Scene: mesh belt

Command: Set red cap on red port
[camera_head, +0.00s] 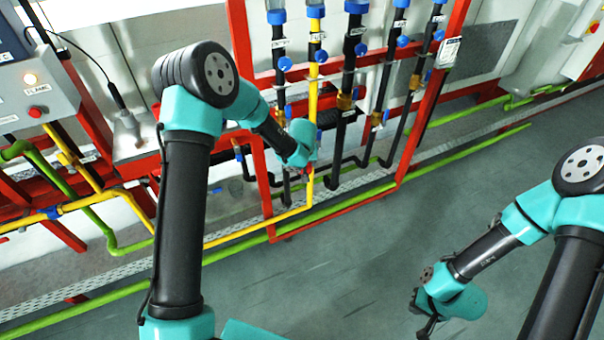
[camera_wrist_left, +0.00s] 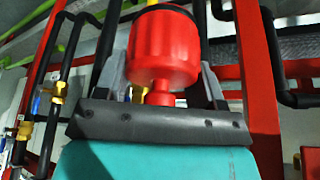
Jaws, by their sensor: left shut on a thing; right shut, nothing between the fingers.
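The red cap (camera_wrist_left: 163,48) is a rounded red cylinder with a narrower red stub at its lower end. It fills the middle of the left wrist view. My left gripper (camera_wrist_left: 162,78) is shut on it, with a grey finger on each side. In the head view the left gripper (camera_head: 308,168) is at the pipe rack, near a yellow pipe; only a small bit of red shows there. A dark rim shows at the cap's far end; I cannot tell whether it touches anything. I cannot make out the red port. My right gripper (camera_head: 426,326) is shut and empty at lower right.
The red frame (camera_head: 417,100) holds several vertical pipes with blue valves, including a yellow pipe (camera_head: 313,95). A control box (camera_head: 35,92) stands at the left. Green pipes (camera_head: 465,152) run low along the wall. The grey floor (camera_head: 380,250) in front is clear.

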